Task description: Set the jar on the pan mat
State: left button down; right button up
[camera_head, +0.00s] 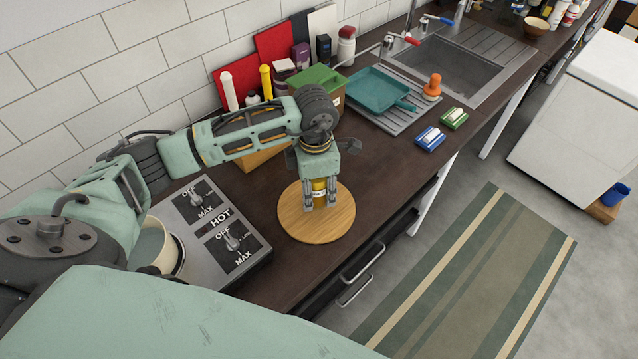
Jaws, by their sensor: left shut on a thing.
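The jar (319,188) is small and yellow and shows between the fingers of my left gripper (320,200). My left gripper points down and is shut on it, and its fingers hide the jar's sides. The pan mat (333,225) is a round, light wooden disc on the dark counter. The jar and fingertips are over the middle of the mat. I cannot tell whether the jar's base touches it. My right gripper is not in view.
A hot plate (222,238) with a pot (153,245) stands to the left of the mat. A teal pan (377,90), an orange item (432,86) and two sponge holders (430,138) lie towards the sink (455,68). Bottles and boxes line the wall.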

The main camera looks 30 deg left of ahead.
aim_at(316, 196)
pick_arm(q)
notch_tip(316, 196, down, 2)
jog(key=shift+f+p, duration=0.25)
jog(key=shift+p, duration=0.2)
jog(key=shift+f, duration=0.15)
jog(key=shift+f, duration=0.15)
jog(key=c, duration=1)
grip_release()
